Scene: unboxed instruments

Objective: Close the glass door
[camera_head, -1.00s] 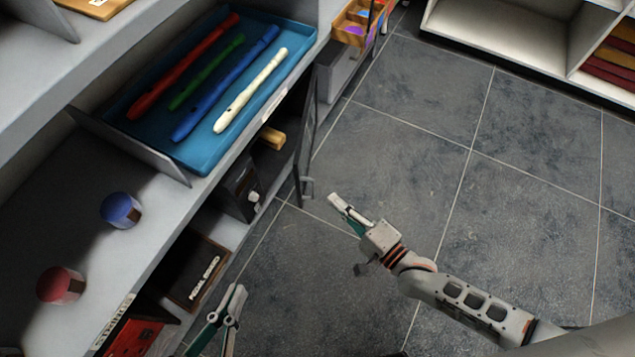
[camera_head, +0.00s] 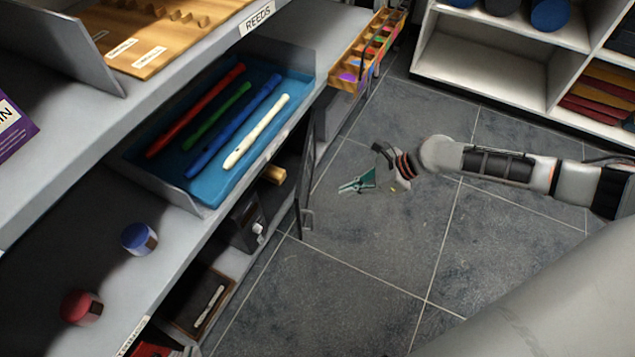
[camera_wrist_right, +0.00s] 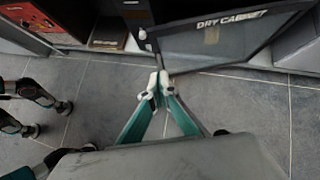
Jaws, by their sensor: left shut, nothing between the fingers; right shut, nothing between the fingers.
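The glass door (camera_head: 308,175) stands open, swung out from the lower shelf of the cabinet and seen nearly edge-on in the head view. In the right wrist view the door (camera_wrist_right: 225,50) has a dark frame and a "DRY CABINET" label. My right gripper (camera_head: 345,187) is shut and empty, over the floor right of the door. In the right wrist view its fingertips (camera_wrist_right: 159,88) overlap the door's lower left corner; I cannot tell whether they touch.
A blue tray (camera_head: 188,192) with several recorders sits on the shelf above the door. A blue jar (camera_head: 139,238) and a red jar (camera_head: 80,307) stand on the same shelf. A wooden box (camera_head: 342,78) is beyond. The tiled floor (camera_head: 330,290) is clear right of the cabinet.

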